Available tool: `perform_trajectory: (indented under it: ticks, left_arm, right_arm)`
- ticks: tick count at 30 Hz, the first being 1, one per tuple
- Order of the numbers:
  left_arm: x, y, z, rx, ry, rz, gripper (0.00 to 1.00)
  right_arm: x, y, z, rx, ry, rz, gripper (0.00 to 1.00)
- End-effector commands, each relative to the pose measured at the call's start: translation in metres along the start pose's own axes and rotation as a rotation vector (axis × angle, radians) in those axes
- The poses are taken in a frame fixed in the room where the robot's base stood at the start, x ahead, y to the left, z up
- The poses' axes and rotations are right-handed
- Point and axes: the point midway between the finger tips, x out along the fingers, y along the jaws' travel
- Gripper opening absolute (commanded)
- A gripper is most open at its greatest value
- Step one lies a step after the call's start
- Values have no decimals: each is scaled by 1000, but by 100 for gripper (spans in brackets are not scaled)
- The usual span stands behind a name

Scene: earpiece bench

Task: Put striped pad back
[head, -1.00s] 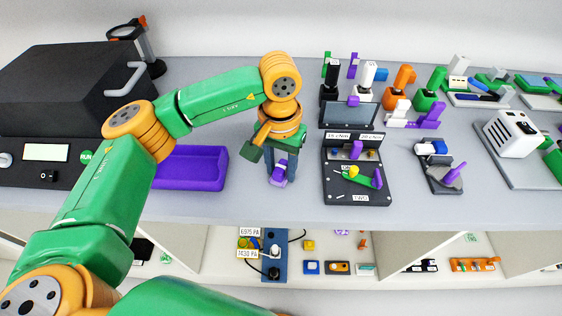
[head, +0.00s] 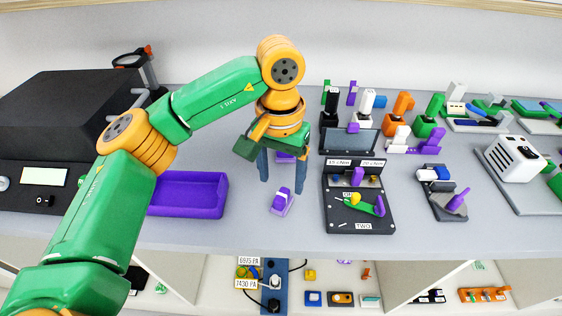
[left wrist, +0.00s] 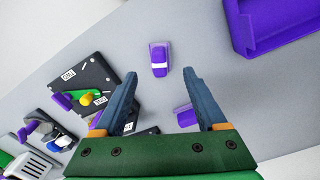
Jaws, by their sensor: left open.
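A purple pad with a white stripe (head: 282,201) lies on the grey bench, between the purple tray and the black torque board. It also shows in the left wrist view (left wrist: 160,58), just beyond the fingertips. My left gripper (head: 282,180) is open and empty. Its fingers are spread, and in the head view the pad shows just below their tips, apart from them. A second purple piece (left wrist: 185,115) lies on the bench farther back, partly hidden behind the fingers. My right gripper is not in view.
The purple tray (head: 190,208) is left of the pad. The black board (head: 350,222) with a green lever stands close on the right. Several coloured holders line the bench's back right. The bench's front edge is near the pad, with shelves below.

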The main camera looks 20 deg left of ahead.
Motion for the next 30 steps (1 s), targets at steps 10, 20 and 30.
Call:
perform_trajectory:
  ticks: [10, 20, 30]
  left_arm:
    - [-62, 0, 0, 1, 0, -1, 74]
    - [-62, 0, 0, 0, -1, 0, 74]
    - [-116, 1, 0, 0, -1, 0, 74]
  right_arm:
    - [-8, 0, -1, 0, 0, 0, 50]
    - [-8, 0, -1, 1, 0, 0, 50]
    - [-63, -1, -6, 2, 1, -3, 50]
